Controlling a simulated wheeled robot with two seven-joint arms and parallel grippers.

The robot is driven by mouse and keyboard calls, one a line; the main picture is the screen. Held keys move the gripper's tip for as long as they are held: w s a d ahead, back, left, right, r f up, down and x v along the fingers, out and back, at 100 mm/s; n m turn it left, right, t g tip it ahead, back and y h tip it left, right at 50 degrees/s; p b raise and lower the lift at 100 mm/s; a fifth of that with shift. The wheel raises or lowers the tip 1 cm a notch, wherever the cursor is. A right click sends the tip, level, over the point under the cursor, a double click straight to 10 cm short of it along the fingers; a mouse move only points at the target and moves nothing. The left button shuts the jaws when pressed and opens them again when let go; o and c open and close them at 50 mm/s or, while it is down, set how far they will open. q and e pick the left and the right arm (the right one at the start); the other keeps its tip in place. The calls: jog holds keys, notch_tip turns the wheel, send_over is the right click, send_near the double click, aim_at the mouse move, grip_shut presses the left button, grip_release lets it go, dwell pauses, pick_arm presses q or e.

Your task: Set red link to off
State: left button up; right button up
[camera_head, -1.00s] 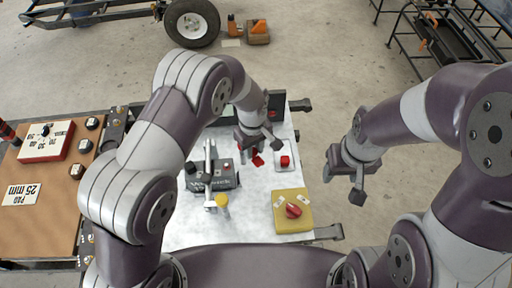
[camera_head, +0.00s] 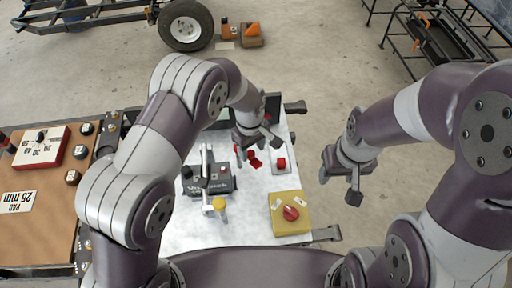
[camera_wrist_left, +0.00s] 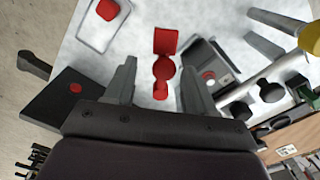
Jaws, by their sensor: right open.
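The red link (camera_head: 255,163) is a small red piece on the white worktop, partly hidden by my left gripper in the head view. In the left wrist view the red link (camera_wrist_left: 162,70) shows as a square end, a round middle and a narrow lower end. My left gripper (camera_head: 257,147) is open over it. In the wrist view the fingers of the left gripper (camera_wrist_left: 158,75) stand on either side of the link's lower part, with gaps on both sides. My right gripper (camera_head: 339,184) is open and empty, off the right side of the worktop.
A red button on a white plate (camera_head: 281,163) sits right of the link. A yellow box (camera_head: 290,225) with a red knob stands nearer. A brown board (camera_head: 45,220) lies far left.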

aim_at(252, 153)
pick_arm(q)
notch_tip(252, 153, up, 13)
dwell(0.4)
jog(key=shift+s+d+f, duration=0.1)
